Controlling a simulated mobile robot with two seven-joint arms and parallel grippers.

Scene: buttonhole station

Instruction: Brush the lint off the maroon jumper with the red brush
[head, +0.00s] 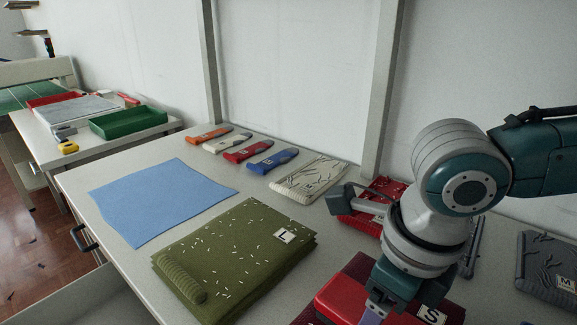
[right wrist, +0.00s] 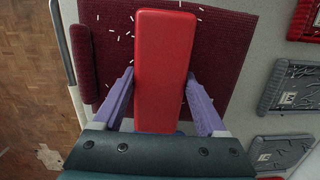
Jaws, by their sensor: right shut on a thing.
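The maroon jumper (head: 361,266) lies folded at the front right of the table, partly hidden by my right arm, with an S label by it. In the right wrist view the maroon jumper (right wrist: 228,42) shows several white lint bits, mostly near its top edge. My right gripper (head: 373,312) is shut on the red brush (head: 340,292), over the jumper. In the right wrist view the red brush (right wrist: 163,68) sits between the purple fingers of the right gripper (right wrist: 159,84). Whether it touches the cloth I cannot tell. My left gripper is out of view.
An olive garment (head: 235,250) with lint and an L label lies left of the jumper, beside a blue cloth (head: 163,203). Orange, white, red and blue handled tools (head: 245,150) line the back. A cream item (head: 309,179) and a grey M-labelled item (head: 545,268) lie farther right.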

